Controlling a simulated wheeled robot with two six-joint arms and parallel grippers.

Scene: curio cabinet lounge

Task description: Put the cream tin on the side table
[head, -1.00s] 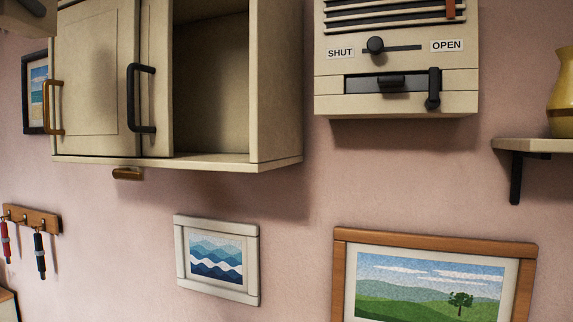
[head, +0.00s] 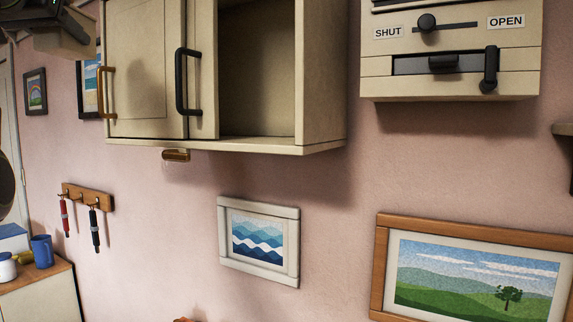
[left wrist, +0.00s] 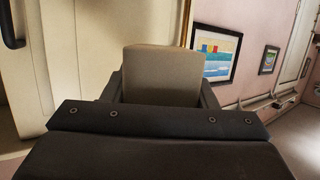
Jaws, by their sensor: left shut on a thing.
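The cream tin (head: 66,42) is a plain beige block at the upper left of the head view, partly cut by the frame edge. My left gripper (head: 60,27) is shut on it and holds it in the air, in front of the wall cabinet's left side. In the left wrist view the cream tin (left wrist: 163,74) sits between the two dark fingers of my left gripper (left wrist: 160,92). My right gripper is not in view. I cannot tell whether the wooden-topped unit (head: 45,290) at the lower left is the side table.
A blue mug (head: 41,251) and a white jar (head: 7,269) stand on that unit. The cream wall cabinet (head: 150,70) has an open bay at right. A slider box (head: 450,75) hangs beside it.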

